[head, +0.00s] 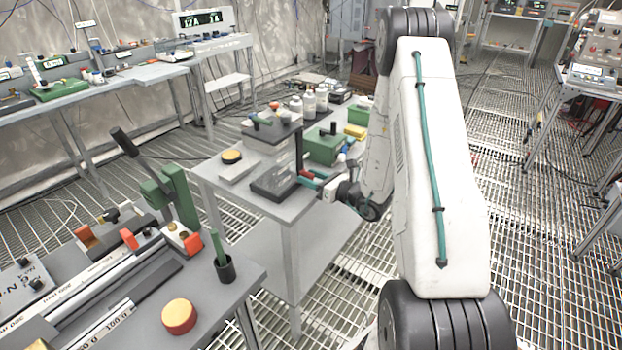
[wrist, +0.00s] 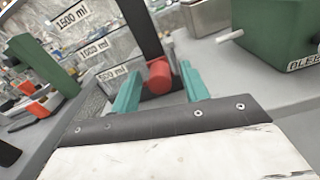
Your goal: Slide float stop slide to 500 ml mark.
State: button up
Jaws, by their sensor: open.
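The float stop slide shows as a red round knob (wrist: 158,76) at the lower part of a black upright post (wrist: 140,28) in the wrist view. The volume labels stand left of the post: 1500 ml (wrist: 72,17), 1000 ml (wrist: 94,51) and 500 ml (wrist: 112,73). In the picture the knob lies about level with the 500 ml label; its exact height against the mark is unclear. My gripper (wrist: 160,80) is open, its teal fingers on either side of the knob with gaps visible. In the head view my gripper (head: 312,181) is small beside the black post (head: 299,150).
A green box (wrist: 275,35) with a white rod stands right of the post. The grey table (head: 290,210) also holds white bottles (head: 309,103) and a yellow-topped button (head: 231,157). A front-left bench (head: 240,270) carries a green lever press (head: 180,195).

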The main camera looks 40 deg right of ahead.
aim_at(301, 164)
grip_shut()
jog(key=shift+r, duration=1.85)
grip_release()
jog(key=shift+s, duration=0.1)
